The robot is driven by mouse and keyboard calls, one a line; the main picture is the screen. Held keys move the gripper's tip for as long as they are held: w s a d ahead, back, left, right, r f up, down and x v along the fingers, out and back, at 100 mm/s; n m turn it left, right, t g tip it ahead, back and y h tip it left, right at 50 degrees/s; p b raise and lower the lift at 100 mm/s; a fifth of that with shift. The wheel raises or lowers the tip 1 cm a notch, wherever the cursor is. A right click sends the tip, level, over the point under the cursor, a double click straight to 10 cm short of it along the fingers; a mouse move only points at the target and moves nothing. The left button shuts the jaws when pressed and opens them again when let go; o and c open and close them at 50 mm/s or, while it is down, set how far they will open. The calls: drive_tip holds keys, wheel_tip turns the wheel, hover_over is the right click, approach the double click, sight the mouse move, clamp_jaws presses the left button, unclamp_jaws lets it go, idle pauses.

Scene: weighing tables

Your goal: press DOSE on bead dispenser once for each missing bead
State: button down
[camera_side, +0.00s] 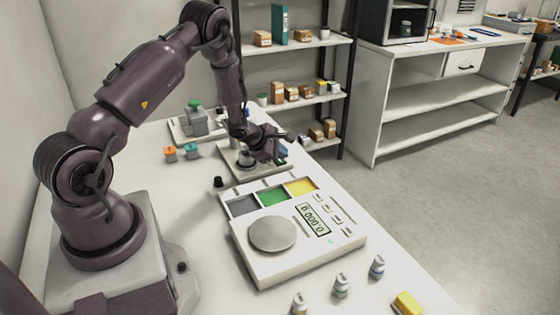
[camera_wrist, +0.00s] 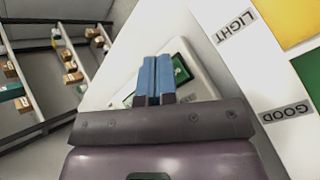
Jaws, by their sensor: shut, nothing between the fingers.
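My gripper (camera_side: 279,152) is shut and empty, with its blue fingers together. In the wrist view the blue fingers (camera_wrist: 155,77) cover part of this white device (camera_wrist: 206,84), which has a dark panel with green marks (camera_wrist: 183,66). I cannot tell whether the fingers touch it. No DOSE label is readable, so I cannot be sure that this is the bead dispenser. Another grey device with a green top (camera_side: 196,120) stands behind it. No beads can be made out.
A white scale (camera_side: 262,270) with a round pan and lit display stands nearer. Beside it is a tray with grey, green and yellow zones (camera_side: 272,197); its GOOD and LIGHT labels show in the wrist view. Several small bottles (camera_side: 341,286) and a yellow block (camera_side: 407,303) are in front.

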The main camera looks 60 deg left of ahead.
sight(280, 162)
drive_tip(key=shift+r, duration=0.55)
drive_tip(key=shift+r, duration=2.4)
idle(0.6)
wheel_tip(280, 162, up, 4)
drive_tip(key=shift+f, duration=0.1)
idle(0.4)
